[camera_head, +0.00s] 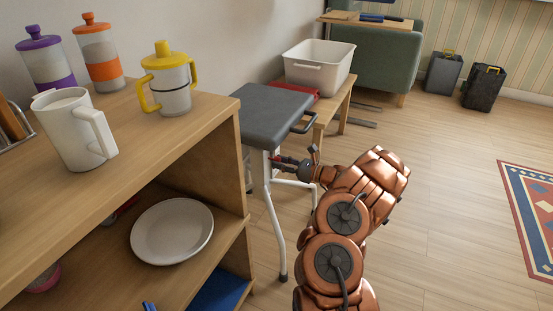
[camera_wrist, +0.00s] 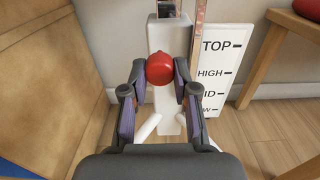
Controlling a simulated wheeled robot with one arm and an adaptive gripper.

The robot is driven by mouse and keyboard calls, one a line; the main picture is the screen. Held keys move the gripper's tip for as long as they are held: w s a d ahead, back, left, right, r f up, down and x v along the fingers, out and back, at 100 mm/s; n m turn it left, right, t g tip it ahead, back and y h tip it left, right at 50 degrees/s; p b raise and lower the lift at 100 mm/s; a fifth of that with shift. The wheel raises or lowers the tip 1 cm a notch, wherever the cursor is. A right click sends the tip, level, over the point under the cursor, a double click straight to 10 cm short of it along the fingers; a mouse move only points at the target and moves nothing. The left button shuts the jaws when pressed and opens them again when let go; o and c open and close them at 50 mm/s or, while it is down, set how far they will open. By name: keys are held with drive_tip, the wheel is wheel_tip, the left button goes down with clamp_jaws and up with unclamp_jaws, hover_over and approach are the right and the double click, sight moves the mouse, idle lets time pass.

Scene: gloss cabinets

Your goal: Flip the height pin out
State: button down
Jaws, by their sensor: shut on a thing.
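The height pin has a round red knob (camera_wrist: 160,68), seen in the wrist view in front of a white upright post (camera_wrist: 169,35). My gripper (camera_wrist: 159,76) has one finger on each side of the knob and is shut on it. In the head view my gripper (camera_head: 283,161) reaches in under the grey seat (camera_head: 270,112) of a stool with white legs (camera_head: 275,225). The knob is too small to make out there. A white height scale (camera_wrist: 219,70) beside the post reads TOP and HIGH, with lower marks partly hidden by my finger.
A wooden shelf unit (camera_head: 190,125) with cups and a plate (camera_head: 172,231) stands close on the left. A low wooden bench (camera_head: 335,107) with a white bin (camera_head: 319,67) stands behind the stool. The floor to the right is clear up to a rug (camera_head: 535,205).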

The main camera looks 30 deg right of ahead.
drive_tip(key=shift+s+d, duration=0.1)
drive_tip(key=shift+s, duration=0.05)
drive_tip(key=c, duration=1.2)
unclamp_jaws()
drive_tip(key=shift+o, duration=0.2)
drive_tip(key=v, duration=1.2)
